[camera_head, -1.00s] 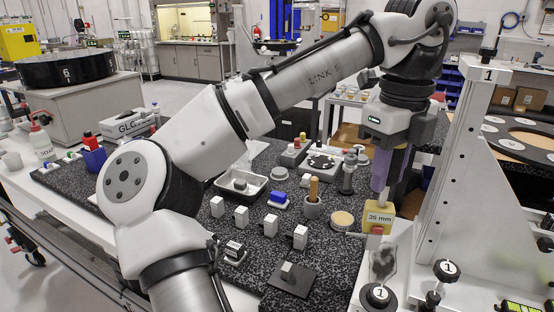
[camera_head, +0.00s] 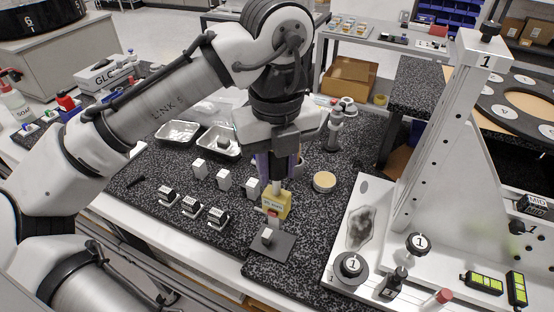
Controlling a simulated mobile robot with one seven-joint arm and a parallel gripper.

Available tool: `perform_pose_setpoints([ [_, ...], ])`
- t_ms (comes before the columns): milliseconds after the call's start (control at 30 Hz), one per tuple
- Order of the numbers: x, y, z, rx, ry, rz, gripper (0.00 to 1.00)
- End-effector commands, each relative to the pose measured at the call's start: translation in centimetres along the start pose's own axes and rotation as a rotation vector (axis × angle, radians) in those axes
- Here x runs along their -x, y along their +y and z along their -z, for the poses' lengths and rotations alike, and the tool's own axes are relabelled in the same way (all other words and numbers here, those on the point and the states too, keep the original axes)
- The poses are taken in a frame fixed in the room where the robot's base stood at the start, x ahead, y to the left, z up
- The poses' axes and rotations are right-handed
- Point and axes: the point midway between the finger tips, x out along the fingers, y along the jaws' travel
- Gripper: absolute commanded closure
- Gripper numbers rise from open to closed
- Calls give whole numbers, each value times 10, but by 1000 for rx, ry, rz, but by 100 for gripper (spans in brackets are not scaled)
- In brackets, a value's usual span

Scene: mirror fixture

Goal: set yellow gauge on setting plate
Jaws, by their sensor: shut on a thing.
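The yellow gauge (camera_head: 278,204), a block with a white label and a small red part, is held in my gripper (camera_head: 277,186). My gripper points down and is shut on the gauge's upper part. The setting plate appears to be the dark square plate (camera_head: 276,249) with a small light block (camera_head: 266,237) standing on it, near the front edge of the granite table. The gauge is just behind and above this plate in the picture. I cannot tell whether the gauge touches anything below it.
White blocks (camera_head: 224,180) and black-and-white blocks (camera_head: 191,207) stand in rows left of the gauge. A round tan disc (camera_head: 324,181) lies to its right. Metal trays (camera_head: 178,133) are behind. A tall white fixture (camera_head: 440,140) with black knobs rises at the right.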

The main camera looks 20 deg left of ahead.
Motion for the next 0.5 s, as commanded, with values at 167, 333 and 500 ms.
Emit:
perform_pose_setpoints([
  [167, -11, 0, 0, 1, -1, -1, 100],
  [333, -20, 0, 0, 1, -1, -1, 100],
  [500, -28, 0, 0, 2, 0, -1, 100],
])
